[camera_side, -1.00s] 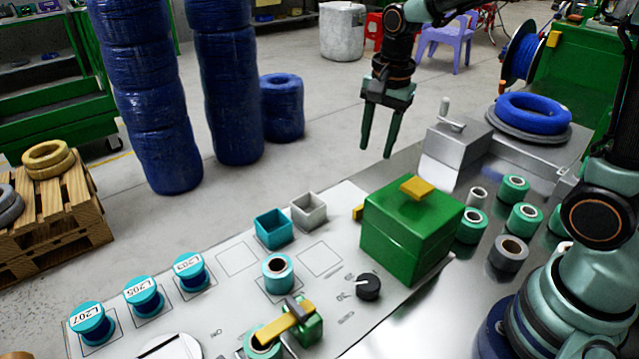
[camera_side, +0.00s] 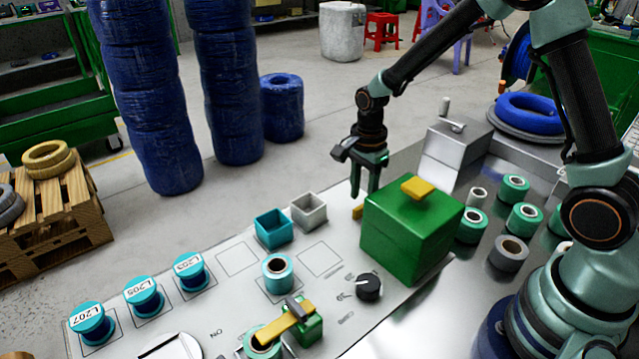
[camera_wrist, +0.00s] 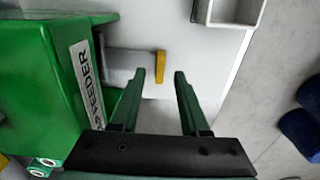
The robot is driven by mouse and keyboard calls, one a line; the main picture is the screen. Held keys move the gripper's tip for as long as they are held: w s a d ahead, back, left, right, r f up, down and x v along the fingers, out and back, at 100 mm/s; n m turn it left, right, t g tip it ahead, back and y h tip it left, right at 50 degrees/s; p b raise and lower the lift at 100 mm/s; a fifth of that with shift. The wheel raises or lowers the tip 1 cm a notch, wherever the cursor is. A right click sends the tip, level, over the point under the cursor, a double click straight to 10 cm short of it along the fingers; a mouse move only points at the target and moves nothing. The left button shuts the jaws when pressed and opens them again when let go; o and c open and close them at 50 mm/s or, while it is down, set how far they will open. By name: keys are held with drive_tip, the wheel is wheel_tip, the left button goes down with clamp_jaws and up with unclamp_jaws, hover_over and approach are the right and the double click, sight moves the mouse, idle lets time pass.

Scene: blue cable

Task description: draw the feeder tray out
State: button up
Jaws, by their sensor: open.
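The feeder is a green box (camera_side: 405,240) with a yellow handle on its lid, standing on the light work plate. In the wrist view its side (camera_wrist: 45,80) carries a white label reading "FEEDER". A grey tray (camera_wrist: 122,62) sticks out of that side and ends in a yellow pull (camera_wrist: 160,66). In the side view only a bit of the yellow pull (camera_side: 357,211) shows. My gripper (camera_side: 363,197) points down beside the box, close to the pull. In the wrist view my gripper (camera_wrist: 160,76) is open and empty, its fingertips near the pull, one on each side in the picture.
A teal bin (camera_side: 273,230) and a white bin (camera_side: 309,210) stand left of the gripper. A black knob (camera_side: 368,286) is in front of the box. Teal spools (camera_side: 472,225) stand right of the box.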

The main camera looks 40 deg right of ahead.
drive_tip(key=shift+f, duration=1.15)
clamp_jaws()
idle(0.6)
